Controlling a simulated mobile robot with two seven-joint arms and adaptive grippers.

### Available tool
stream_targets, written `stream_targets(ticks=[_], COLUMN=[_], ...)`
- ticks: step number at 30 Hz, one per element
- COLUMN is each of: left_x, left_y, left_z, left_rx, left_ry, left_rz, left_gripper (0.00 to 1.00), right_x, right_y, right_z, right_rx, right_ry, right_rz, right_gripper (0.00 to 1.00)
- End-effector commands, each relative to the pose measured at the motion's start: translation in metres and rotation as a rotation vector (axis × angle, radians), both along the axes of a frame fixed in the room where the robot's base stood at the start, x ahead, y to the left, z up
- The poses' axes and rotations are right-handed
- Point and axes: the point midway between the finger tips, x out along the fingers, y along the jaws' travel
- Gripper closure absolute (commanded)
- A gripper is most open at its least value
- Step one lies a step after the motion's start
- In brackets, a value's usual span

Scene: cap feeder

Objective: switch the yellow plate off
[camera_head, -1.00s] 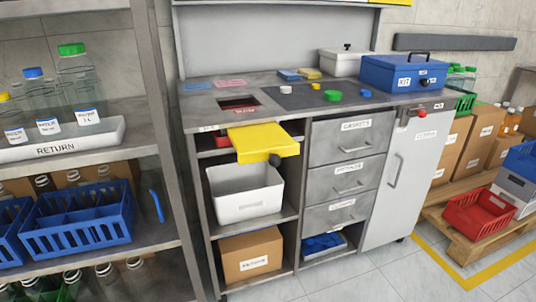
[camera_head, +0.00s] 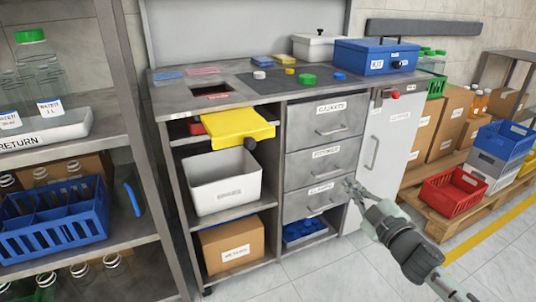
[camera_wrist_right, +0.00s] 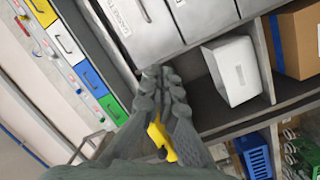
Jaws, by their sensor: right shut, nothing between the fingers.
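In the right wrist view a yellow plate (camera_wrist_right: 42,12) with a handle heads a row of coloured plates on a pale panel, cut by the upper left edge. I cannot tell its switch position. In the head view a different flat yellow piece (camera_head: 238,127) with a black knob sticks out under the bench top; I cannot tell which one the task names. My right gripper (camera_head: 350,188) is shut and empty, in front of the lower drawers. In the right wrist view its fingers (camera_wrist_right: 160,76) are together, with yellow showing past them. My left gripper is out of view.
White, blue and green plates (camera_wrist_right: 115,110) continue the panel row, with small red and green spots alongside. The bench (camera_head: 222,85) carries boxes and caps. A white bin (camera_head: 222,190) sits under the yellow piece. A shelf (camera_head: 150,190) stands left, crates (camera_head: 455,190) right. The front floor is clear.

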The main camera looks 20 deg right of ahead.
Motion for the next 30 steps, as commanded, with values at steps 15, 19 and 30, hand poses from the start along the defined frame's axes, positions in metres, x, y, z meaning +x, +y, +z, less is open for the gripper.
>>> stream_targets(ticks=[15, 19, 30], left_x=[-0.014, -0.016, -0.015], left_y=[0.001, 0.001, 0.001], left_z=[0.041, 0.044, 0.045], left_rx=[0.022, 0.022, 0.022], left_ry=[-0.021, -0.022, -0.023], left_rz=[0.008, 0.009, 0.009], left_gripper=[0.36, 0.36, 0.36], right_x=[-0.038, -0.044, -0.044], right_y=[0.113, 0.118, 0.120], right_z=[0.115, 0.113, 0.114], right_rx=[-0.636, -0.671, -0.674], right_ry=[-0.277, -0.271, -0.271], right_rz=[0.832, 0.884, 0.889], right_gripper=[1.00, 1.00, 1.00])
